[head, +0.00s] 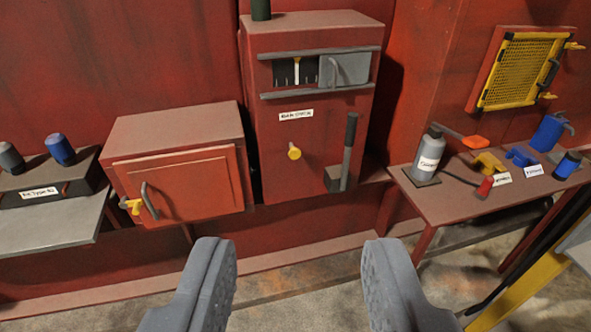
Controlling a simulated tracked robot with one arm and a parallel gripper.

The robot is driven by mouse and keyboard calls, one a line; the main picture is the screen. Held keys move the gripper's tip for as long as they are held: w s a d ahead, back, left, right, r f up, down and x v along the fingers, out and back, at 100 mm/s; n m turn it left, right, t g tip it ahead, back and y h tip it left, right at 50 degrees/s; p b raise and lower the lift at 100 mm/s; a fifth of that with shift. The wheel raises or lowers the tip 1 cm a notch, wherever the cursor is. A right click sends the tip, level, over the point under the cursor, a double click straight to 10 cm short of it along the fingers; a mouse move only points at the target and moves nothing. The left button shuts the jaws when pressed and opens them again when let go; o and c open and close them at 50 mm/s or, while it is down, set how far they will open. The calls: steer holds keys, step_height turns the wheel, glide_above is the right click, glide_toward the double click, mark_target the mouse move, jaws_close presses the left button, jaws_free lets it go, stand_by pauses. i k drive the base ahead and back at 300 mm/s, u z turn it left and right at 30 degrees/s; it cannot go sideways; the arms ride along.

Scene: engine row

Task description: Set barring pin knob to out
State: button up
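A small round yellow knob (294,152) sticks out from the front of the tall red cabinet (312,160) in the middle of the view. I take it for the barring pin knob, but the small label (296,115) above it is too blurred to read surely. A black-handled lever (348,150) stands upright to its right on the same cabinet. My gripper (298,250) is open and empty, its two grey fingers wide apart in the lower middle of the view. The knob shows above and between the fingers and is not touched.
A lower red box (180,170) with a handle and yellow latch (134,206) is to the left. At right a table (430,200) holds a grey bottle (428,152), blue and yellow items. A yellow mesh panel (520,72) hangs above. The floor ahead is clear.

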mark_target(294, 153)
steer(key=u, duration=0.35)
steer(key=i, duration=1.05)
steer(key=z, duration=0.45)
